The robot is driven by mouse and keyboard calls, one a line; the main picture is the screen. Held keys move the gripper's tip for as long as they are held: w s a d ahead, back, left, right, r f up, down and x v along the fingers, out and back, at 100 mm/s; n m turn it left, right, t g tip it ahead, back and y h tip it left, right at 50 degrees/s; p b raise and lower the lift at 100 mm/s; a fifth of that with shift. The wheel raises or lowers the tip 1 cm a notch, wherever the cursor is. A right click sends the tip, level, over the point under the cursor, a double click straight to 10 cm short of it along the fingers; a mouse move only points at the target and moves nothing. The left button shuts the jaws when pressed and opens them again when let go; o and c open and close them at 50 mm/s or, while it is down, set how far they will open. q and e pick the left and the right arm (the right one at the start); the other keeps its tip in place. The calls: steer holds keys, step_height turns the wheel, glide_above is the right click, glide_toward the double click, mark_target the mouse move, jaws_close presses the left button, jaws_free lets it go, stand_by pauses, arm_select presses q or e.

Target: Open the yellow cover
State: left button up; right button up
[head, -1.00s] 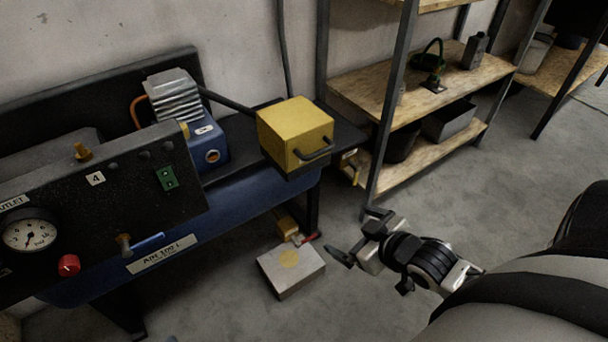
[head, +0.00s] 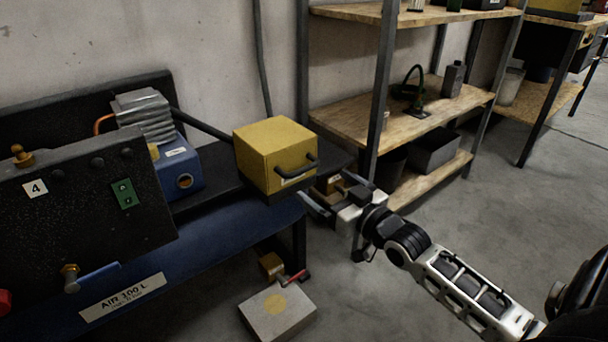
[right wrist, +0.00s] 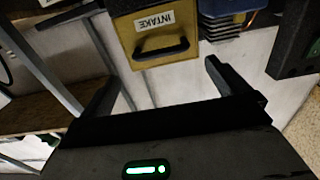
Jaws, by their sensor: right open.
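The yellow cover (head: 268,150) is a box with a black handle (head: 297,167) on its front. It sits shut at the right end of the blue compressor. In the right wrist view the yellow cover (right wrist: 163,55) shows an "INTAKE" label above its black handle (right wrist: 161,50). My right gripper (head: 322,198) is open and empty, just below and to the right of the cover in the head view. In the right wrist view its two fingers (right wrist: 160,78) stand apart, with the cover beyond them, and the handle lies between their directions. My left gripper is not in view.
The compressor (head: 110,265) has a black panel and a blue pump (head: 180,172). A wooden shelf rack (head: 345,122) stands right of the cover, its post close behind my right arm. A grey box (head: 278,312) lies on the floor below. Open floor (head: 450,230) lies to the right.

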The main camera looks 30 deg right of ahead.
mark_target(306, 171)
steer(key=w, duration=0.2)
steer(key=w+b, duration=0.1)
steer(key=w, duration=0.2)
steer(key=w+b, duration=0.1)
steer(key=w, duration=0.2)
steer(key=shift+w+a, duration=0.15)
steer(key=shift+a, duration=0.2)
steer(key=shift+w, duration=0.2)
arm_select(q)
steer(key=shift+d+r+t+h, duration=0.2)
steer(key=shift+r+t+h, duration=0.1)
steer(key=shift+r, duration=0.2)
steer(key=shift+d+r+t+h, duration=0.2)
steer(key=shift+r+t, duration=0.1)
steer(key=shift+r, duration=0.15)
